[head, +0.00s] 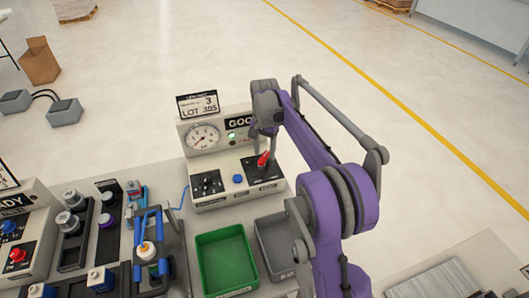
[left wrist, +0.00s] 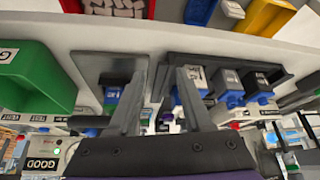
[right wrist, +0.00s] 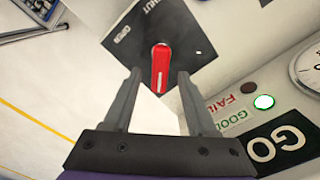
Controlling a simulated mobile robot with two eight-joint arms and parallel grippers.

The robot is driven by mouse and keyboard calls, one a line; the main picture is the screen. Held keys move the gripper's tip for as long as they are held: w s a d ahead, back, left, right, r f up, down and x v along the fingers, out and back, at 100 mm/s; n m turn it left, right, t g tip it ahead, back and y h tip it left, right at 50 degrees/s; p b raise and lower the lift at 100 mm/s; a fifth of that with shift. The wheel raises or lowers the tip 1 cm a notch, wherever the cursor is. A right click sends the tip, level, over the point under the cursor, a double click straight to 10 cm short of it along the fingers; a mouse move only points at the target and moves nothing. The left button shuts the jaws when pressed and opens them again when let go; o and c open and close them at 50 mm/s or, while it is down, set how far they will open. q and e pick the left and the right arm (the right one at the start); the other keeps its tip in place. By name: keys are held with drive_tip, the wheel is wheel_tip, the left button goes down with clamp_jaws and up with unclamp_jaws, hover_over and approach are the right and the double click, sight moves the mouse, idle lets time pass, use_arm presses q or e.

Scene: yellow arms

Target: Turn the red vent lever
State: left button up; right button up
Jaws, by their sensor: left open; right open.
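The red vent lever (head: 263,159) sits on a black plate (head: 262,169) at the right of a white control box (head: 212,163). In the right wrist view the red lever (right wrist: 160,68) points down the picture, towards the space between my right fingertips. My right gripper (right wrist: 155,80) is open, its fingers apart on either side of the lever's lower end, with no clear contact. In the head view my right gripper (head: 264,130) is just above the lever. My left gripper (left wrist: 163,72) is open and empty in its wrist view; it is not clear in the head view.
A green bin (head: 226,262) and a grey bin (head: 272,245) stand in front of the box. A gauge (head: 203,137) and a lit green lamp (head: 232,135) are on the box's upright panel. A blue-handled fixture (head: 146,236) stands at the left.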

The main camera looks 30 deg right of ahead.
sight(264, 156)
use_arm(q)
drive_tip(key=shift+w+r+p, duration=0.25)
drive_tip(key=shift+r+p, duration=0.15)
drive_tip(key=shift+r, duration=0.2)
use_arm(e)
wheel_tip(264, 156, up, 10)
drive_tip(key=shift+f, duration=0.15)
